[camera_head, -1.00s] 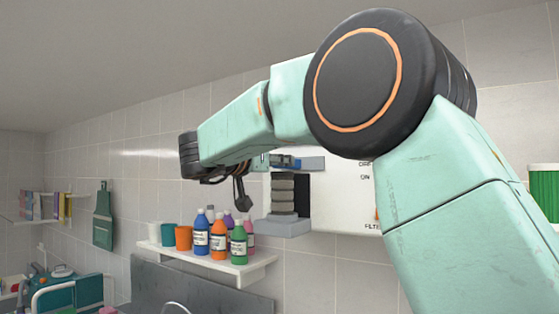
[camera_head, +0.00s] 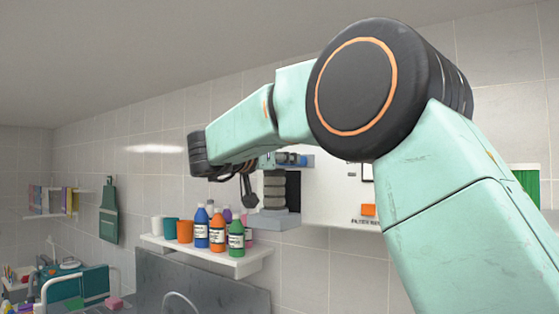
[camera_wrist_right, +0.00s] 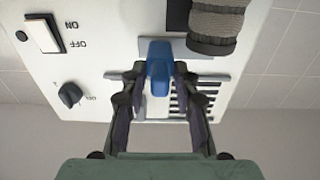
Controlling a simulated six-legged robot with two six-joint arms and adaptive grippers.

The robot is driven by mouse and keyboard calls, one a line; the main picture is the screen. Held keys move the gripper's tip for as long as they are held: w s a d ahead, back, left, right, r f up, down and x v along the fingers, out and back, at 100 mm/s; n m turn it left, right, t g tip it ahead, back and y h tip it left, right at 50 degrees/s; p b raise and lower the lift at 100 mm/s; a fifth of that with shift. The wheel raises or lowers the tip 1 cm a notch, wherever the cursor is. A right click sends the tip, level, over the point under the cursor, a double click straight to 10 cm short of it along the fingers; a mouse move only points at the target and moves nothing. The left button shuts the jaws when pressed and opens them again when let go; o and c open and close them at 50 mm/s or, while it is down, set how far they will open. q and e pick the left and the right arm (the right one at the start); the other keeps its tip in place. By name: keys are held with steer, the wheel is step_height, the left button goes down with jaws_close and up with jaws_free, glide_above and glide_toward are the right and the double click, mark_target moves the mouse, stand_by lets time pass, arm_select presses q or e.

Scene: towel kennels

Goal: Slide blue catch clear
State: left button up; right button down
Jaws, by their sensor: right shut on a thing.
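The blue catch (camera_wrist_right: 158,66) shows in the wrist view on a grey rail across the front of a white unit. My right gripper (camera_wrist_right: 157,84) has its two dark fingers on either side of the catch and is shut on it. In the head view the right gripper (camera_head: 252,172) reaches the white unit (camera_head: 322,200) from the left. A small blue part shows there beside the fingers, but my arm and its small size hide the details. My left gripper is not in either view.
A grey ribbed piece (camera_head: 274,190) stands close beside the catch, over a grey ledge (camera_head: 272,221). Below left, a white shelf (camera_head: 205,254) carries several bottles and cups. The unit has a switch (camera_wrist_right: 43,34) and a dark knob (camera_wrist_right: 70,94).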

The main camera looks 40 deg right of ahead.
steer(key=shift+s+d+f, duration=0.15)
steer(key=shift+s+f, duration=0.1)
steer(key=shift+s, duration=0.1)
steer(key=shift+w, duration=0.1)
steer(key=c, duration=1.5)
jaws_free()
steer(key=shift+o, duration=1)
steer(key=shift+s+r, duration=0.1)
steer(key=shift+s, duration=0.1)
